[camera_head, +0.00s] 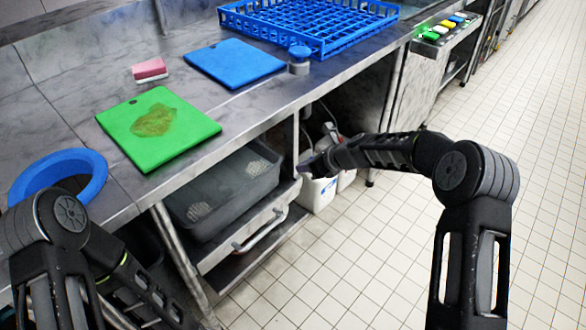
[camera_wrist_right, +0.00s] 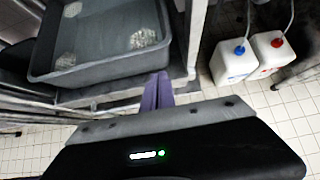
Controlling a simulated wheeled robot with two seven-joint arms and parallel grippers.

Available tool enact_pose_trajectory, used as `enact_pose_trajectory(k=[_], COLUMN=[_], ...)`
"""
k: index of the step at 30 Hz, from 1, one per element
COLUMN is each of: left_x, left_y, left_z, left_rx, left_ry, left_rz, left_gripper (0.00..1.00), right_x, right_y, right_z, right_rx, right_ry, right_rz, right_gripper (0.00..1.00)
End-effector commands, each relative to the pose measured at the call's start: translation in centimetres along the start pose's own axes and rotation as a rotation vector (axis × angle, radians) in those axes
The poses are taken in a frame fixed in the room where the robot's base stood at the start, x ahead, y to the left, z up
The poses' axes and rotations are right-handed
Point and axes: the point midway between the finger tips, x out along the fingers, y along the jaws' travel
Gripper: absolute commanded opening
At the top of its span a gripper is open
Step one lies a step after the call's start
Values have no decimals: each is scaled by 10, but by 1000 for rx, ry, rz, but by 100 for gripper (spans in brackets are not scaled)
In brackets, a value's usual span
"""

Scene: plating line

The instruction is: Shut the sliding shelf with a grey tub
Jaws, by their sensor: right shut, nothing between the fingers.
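The sliding shelf (camera_head: 250,232) is under the steel counter, with a bar handle (camera_head: 264,231) along its front. Its front stands out past the counter's legs. The dark grey tub (camera_head: 212,231) sits on the shelf, and shows in the right wrist view (camera_wrist_right: 100,72) with pale round patches inside. My right gripper (camera_head: 304,168) is shut and empty by the shelf's right front corner; its purple fingers (camera_wrist_right: 157,92) point at the tub side in the wrist view. I cannot tell whether they touch. My left arm is at the lower left; its gripper is out of sight.
White canisters with a blue cap (camera_wrist_right: 238,62) and a red cap (camera_wrist_right: 275,55) stand on the floor right of the shelf. On the counter lie a green board (camera_head: 190,118), a blue board (camera_head: 235,62), a sponge (camera_head: 149,70) and a blue rack (camera_head: 310,48). The tiled floor in front is clear.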

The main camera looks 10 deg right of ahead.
Motion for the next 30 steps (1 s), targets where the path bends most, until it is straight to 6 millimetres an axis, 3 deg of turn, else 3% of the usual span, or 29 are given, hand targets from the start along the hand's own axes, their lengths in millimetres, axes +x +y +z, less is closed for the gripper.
enact_pose_trajectory(k=[3, 9, 25, 30], left_x=[-2, -2, -2, -2], left_y=[1, 1, 1, 1], left_z=[0, 0, 1, 0], left_rx=[0, 0, 0, 0], left_ry=[-1, -1, -1, -1], left_rz=[0, 0, 0, 0], left_gripper=[100, 100, 100, 100], right_x=[-23, -39, -39, -39], right_y=[-1, 0, 0, -8], right_z=[1, 0, 0, -1], right_rx=[0, 0, -9, -149], right_ry=[-2, 0, 0, 4], right_rz=[-3, 0, 0, -33], right_gripper=[0, 0, 0, 0])
